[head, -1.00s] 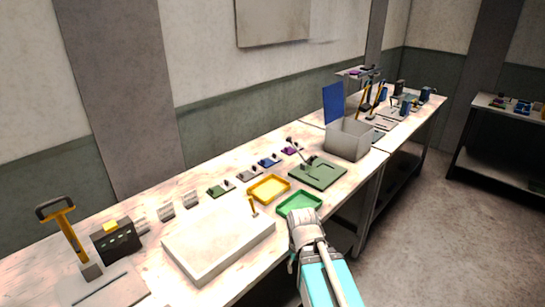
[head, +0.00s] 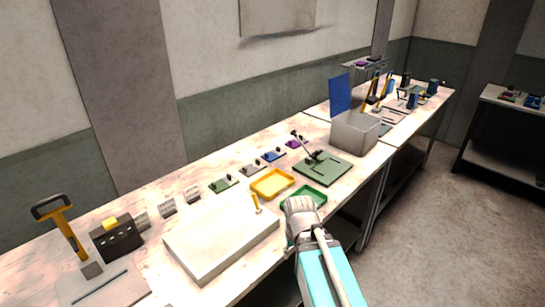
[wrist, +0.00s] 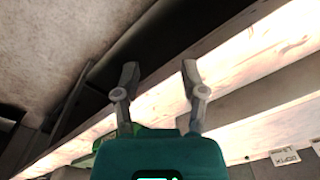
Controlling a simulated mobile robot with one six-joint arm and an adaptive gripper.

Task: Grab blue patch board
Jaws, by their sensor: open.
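A small blue board (head: 272,156) lies on the long workbench (head: 205,208), in a row between a grey board (head: 253,169) and a purple board (head: 294,143). A green board (head: 222,186) is at the near end of the row. My gripper (wrist: 160,72) is open and empty in the wrist view, its two fingers spread apart beside the bench edge. In the head view my arm is at the bench's front edge by the green tray, well short of the blue board; the fingertips are hard to make out there. The blue board is not visible in the wrist view.
A yellow tray (head: 272,184), a green tray (head: 318,194) and a green lever fixture (head: 324,168) lie between my arm and the boards. A pale slab (head: 215,240) is to the left. A grey bin (head: 355,133) with an upright blue panel (head: 340,93) stands beyond.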

